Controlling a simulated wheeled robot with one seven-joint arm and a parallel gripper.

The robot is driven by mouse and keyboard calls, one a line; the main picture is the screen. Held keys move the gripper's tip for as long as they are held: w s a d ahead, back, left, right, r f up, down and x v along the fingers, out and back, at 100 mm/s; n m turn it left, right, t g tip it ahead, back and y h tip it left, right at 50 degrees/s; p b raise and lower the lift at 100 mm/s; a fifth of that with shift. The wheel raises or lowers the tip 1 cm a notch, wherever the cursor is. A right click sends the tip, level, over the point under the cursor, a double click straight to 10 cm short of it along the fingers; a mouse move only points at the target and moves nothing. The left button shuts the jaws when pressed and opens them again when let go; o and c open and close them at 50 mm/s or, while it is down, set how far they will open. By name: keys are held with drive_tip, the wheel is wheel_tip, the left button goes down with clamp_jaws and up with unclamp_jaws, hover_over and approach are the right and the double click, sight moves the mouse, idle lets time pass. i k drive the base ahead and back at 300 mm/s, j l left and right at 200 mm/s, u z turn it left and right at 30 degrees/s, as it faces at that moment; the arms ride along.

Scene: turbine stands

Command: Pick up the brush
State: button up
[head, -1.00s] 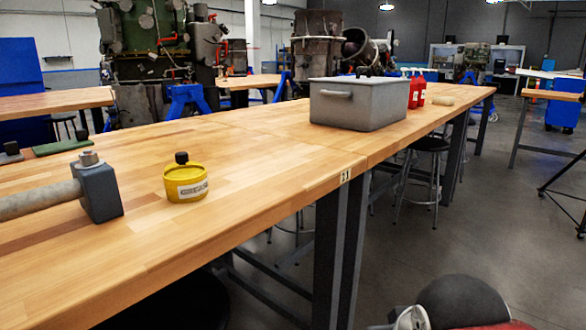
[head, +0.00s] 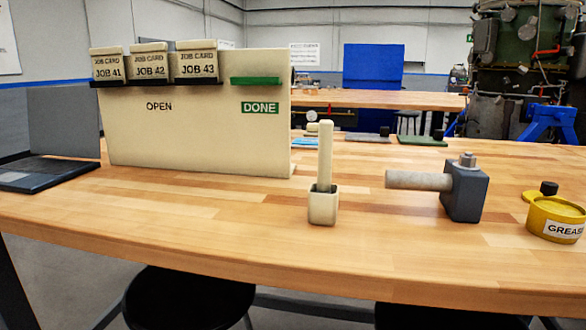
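A cream stick (head: 326,155) stands upright in a small cream square cup (head: 323,205) near the middle of the table in the head view. It looks like the brush with its handle up. A narrow dark band shows at the cup's mouth, and its lower end is hidden in the cup. My gripper is not in view.
A cream job-card board (head: 200,125) stands behind left, with a laptop (head: 45,172) at far left. Bare wood (head: 230,210) lies left of the cup. Stools (head: 190,295) are below the front edge.

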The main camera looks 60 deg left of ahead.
sight(325, 127)
drive_tip(key=u, duration=0.5)
drive_tip(key=j+u, duration=0.15)
drive_tip(key=u, duration=0.8)
drive_tip(key=j+u, duration=0.15)
drive_tip(key=u, duration=0.35)
